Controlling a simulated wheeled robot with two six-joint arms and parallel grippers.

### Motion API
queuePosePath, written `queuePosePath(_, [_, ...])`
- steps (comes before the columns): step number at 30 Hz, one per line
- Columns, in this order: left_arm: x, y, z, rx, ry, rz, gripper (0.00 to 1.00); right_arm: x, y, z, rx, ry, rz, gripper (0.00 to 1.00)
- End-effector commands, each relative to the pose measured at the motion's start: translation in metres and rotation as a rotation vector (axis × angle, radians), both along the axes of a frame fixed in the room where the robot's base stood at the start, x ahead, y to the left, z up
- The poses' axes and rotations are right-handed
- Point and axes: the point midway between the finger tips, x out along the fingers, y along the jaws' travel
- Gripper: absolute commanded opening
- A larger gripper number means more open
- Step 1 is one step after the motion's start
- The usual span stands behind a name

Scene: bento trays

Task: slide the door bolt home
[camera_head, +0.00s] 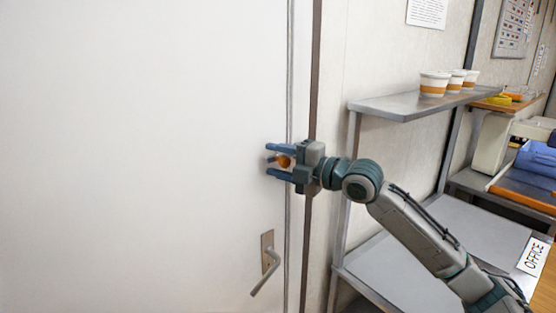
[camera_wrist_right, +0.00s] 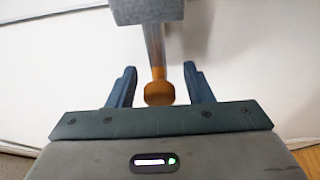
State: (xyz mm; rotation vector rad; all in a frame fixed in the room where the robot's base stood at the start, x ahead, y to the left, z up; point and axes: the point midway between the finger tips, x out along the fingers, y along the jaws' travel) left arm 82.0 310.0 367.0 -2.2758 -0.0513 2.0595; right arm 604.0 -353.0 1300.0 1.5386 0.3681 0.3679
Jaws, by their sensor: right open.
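The door (camera_head: 150,150) is a plain white panel filling the left of the head view, and it looks shut. The bolt's orange-brown knob (camera_head: 284,161) is near the door's right edge, and it also shows in the right wrist view (camera_wrist_right: 159,93). There a metal bar runs from the knob up to a grey block (camera_wrist_right: 146,11). My right gripper (camera_head: 268,161) is open, with one blue finger on each side of the knob. In the wrist view a gap shows between the knob and each finger. My left gripper is in neither view.
A lever handle (camera_head: 265,272) on a metal plate is lower on the door. A metal shelf (camera_head: 385,106) with white and orange cups (camera_head: 434,84) stands right of the frame. A lower shelf (camera_head: 385,275) lies behind my right arm.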

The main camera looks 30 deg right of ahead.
Motion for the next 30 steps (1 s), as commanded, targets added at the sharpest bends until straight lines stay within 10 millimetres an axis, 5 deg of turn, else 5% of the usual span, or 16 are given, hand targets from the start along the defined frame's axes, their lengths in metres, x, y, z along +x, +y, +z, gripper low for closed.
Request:
queuePosePath(1, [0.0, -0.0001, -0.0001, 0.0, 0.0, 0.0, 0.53, -0.0001, 0.0, 0.0, 0.0, 0.0, 0.0, 0.4])
queuePosePath(7, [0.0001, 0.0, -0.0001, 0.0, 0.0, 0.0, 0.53, -0.0001, 0.0, 0.0, 0.0, 0.0, 0.0, 0.01])
queuePosePath(21, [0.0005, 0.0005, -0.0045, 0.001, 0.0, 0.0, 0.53, 0.0005, -0.0027, -0.0004, 0.001, 0.002, 0.001, 0.0])
queuePosePath(22, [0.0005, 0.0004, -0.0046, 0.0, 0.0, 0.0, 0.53, 0.0005, -0.0027, -0.0004, 0.001, 0.002, 0.001, 0.28])
queuePosePath(24, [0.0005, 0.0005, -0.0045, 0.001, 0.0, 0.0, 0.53, 0.0005, -0.0027, -0.0004, 0.001, 0.002, 0.001, 0.42])
queuePosePath(30, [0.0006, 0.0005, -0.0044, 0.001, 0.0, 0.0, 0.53, 0.0004, -0.0026, -0.0001, 0.001, 0.0, 0.001, 0.46])
